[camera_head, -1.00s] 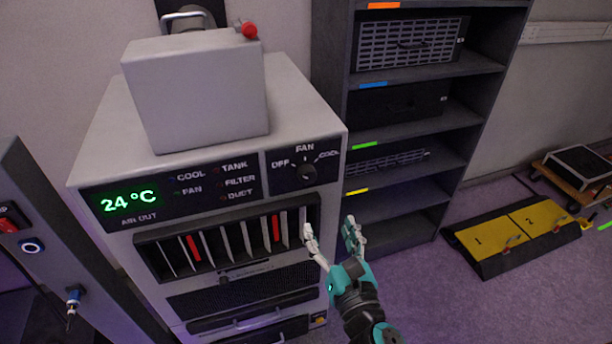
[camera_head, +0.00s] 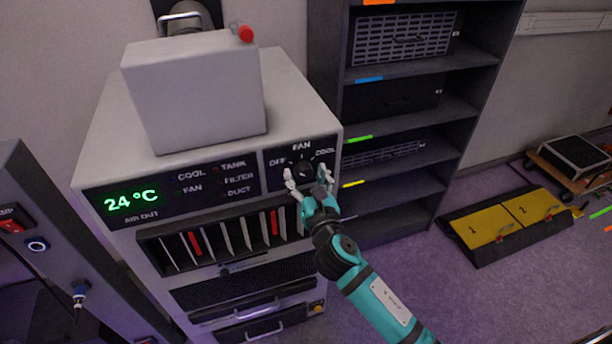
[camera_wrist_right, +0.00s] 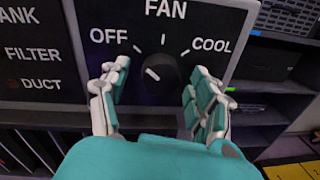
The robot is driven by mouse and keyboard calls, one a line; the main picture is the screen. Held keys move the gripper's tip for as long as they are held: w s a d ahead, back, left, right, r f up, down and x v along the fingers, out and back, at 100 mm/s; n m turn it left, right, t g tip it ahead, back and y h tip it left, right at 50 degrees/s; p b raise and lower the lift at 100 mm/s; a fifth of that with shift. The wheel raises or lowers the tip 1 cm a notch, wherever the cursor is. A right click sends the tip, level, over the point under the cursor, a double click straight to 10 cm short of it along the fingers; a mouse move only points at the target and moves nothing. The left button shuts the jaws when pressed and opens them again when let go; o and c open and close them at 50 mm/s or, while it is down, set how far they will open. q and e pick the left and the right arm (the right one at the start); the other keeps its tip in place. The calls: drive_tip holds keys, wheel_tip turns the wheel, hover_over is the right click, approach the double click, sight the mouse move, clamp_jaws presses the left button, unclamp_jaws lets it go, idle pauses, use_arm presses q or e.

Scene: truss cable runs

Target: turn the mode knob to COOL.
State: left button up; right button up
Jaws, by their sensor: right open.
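The mode knob (camera_head: 303,170) is a round black dial on the dark panel of the grey unit, below the word FAN. It also shows in the right wrist view (camera_wrist_right: 163,80), with OFF to its upper left and COOL to its upper right. Its white mark sits on its left side, slanting toward the OFF side. My right gripper (camera_head: 307,175) is open in front of the knob, one finger on each side. In the right wrist view its fingers (camera_wrist_right: 159,76) show gaps to the knob. My left gripper is out of view.
The unit (camera_head: 95,170) has a lit 24°C display (camera_head: 131,201) and slots with red and pale plates below. A grey box (camera_head: 195,95) with a red knob stands on top. A dark shelf rack (camera_head: 330,60) stands close on the right. Yellow ramps (camera_head: 505,220) lie on the floor.

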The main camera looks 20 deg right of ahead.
drive_tip(key=shift+c, duration=0.3)
drive_tip(key=c, duration=1.1)
drive_tip(key=shift+m, duration=0.3)
drive_tip(key=m+p, duration=0.1)
drive_tip(key=m, duration=0.2)
drive_tip(key=shift+m, duration=0.4)
drive_tip(key=m+p, duration=0.1)
drive_tip(key=m, duration=0.4)
drive_tip(key=shift+r+g+p, duration=0.1)
drive_tip(key=shift+g+p, duration=0.2)
drive_tip(key=m+y+p, duration=0.1)
drive_tip(key=m, duration=0.4)
drive_tip(key=shift+d, duration=0.1)
drive_tip(key=m, duration=0.4)
drive_tip(key=shift+m+y+p, duration=0.3)
